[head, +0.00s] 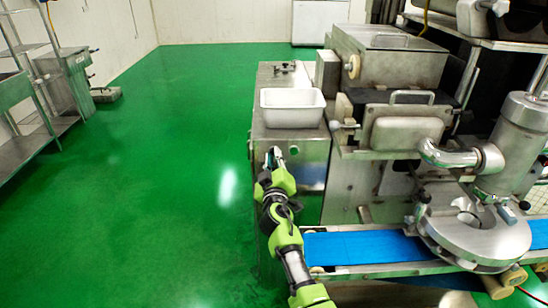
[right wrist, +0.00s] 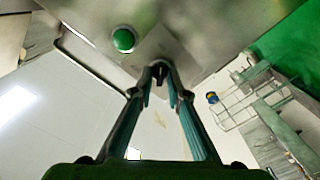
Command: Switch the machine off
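The machine is a steel body with a side cabinet (head: 315,178) at its left. In the right wrist view, a small black switch knob (right wrist: 158,71) sits on a pale plate on the panel. A green round button (right wrist: 124,40) is beside it, to the upper left. My right gripper (head: 273,156) is at the cabinet's front face in the head view. In the right wrist view its two fingers (right wrist: 160,82) stand apart, one on each side of the knob; whether they touch it is not clear. In the head view the knob is hidden by the gripper. My left gripper is not in view.
A white tub (head: 292,107) sits on top of the cabinet. A blue conveyor belt (head: 365,247) and a round steel outlet are to the right of my right arm. Steel shelving (head: 40,130) stands at the far left. The green floor (head: 180,180) between is clear.

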